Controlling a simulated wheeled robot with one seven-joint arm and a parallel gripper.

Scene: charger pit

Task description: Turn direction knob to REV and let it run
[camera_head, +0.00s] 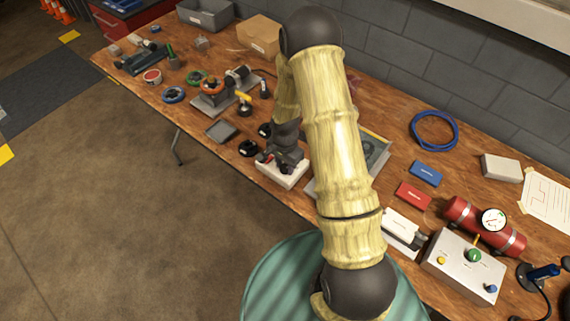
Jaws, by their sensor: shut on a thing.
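My dark gripper (284,161) points down at a small white box (292,180) near the front edge of the bench. It is shut on a part on top of this box, which I take to be the direction knob; the fingers hide most of it. A small red part (265,157) shows at the left of the fingers. I cannot read any REV mark or the knob's angle. I cannot tell whether anything on the box runs.
A grey control box (452,277) with coloured knobs and a red cylinder (510,240) with a gauge stand at the right. Black round parts (249,148) and a grey tray (220,130) lie left of my gripper. My arm covers the middle of the wooden bench (325,115).

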